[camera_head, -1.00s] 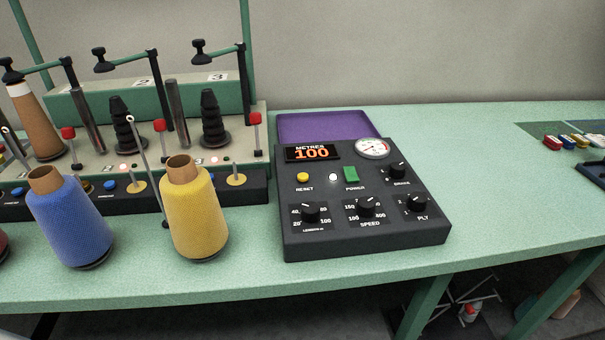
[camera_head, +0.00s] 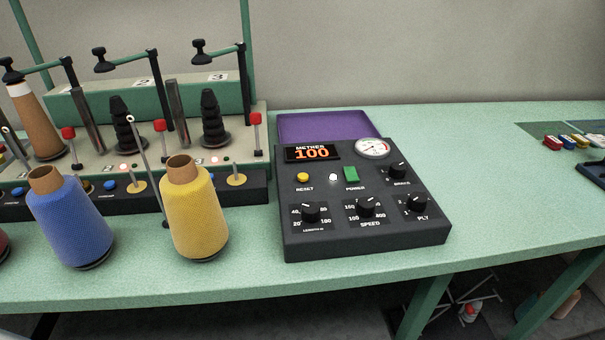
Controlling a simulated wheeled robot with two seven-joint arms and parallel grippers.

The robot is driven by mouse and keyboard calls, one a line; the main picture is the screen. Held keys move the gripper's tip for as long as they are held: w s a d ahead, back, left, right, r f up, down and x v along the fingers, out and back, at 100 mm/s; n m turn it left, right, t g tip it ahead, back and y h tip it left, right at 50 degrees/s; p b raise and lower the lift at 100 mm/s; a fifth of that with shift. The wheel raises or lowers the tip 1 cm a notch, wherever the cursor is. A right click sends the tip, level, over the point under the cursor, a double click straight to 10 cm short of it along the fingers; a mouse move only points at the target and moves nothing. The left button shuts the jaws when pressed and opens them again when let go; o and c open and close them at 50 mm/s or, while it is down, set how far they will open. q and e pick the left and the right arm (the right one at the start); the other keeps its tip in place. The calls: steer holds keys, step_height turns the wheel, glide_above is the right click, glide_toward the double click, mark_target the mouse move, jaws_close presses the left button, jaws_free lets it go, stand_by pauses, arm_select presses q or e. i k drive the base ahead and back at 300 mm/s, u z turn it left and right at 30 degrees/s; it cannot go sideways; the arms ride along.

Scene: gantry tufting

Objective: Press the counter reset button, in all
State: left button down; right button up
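The reset button (camera_head: 303,177) is a small yellow-orange button with the label RESET below it. It sits at the upper left of a dark control box (camera_head: 364,246) on the green table. Above it the metres counter (camera_head: 312,153) shows 100 in orange digits. A white lamp (camera_head: 333,177) and a green power switch (camera_head: 351,174) are to the right of the button. Neither of my grippers is in view.
A yellow cone (camera_head: 200,215) and a blue cone (camera_head: 69,222) of yarn stand left of the box. Behind them is a winding machine (camera_head: 150,105) with spindles and arms. A purple panel (camera_head: 325,125) is behind the box.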

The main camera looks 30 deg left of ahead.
mark_target(304, 176)
steer(key=u, duration=2.8)
steer(key=k, duration=1.3)
steer(key=z, duration=1.6)
steer(key=i, duration=0.5)
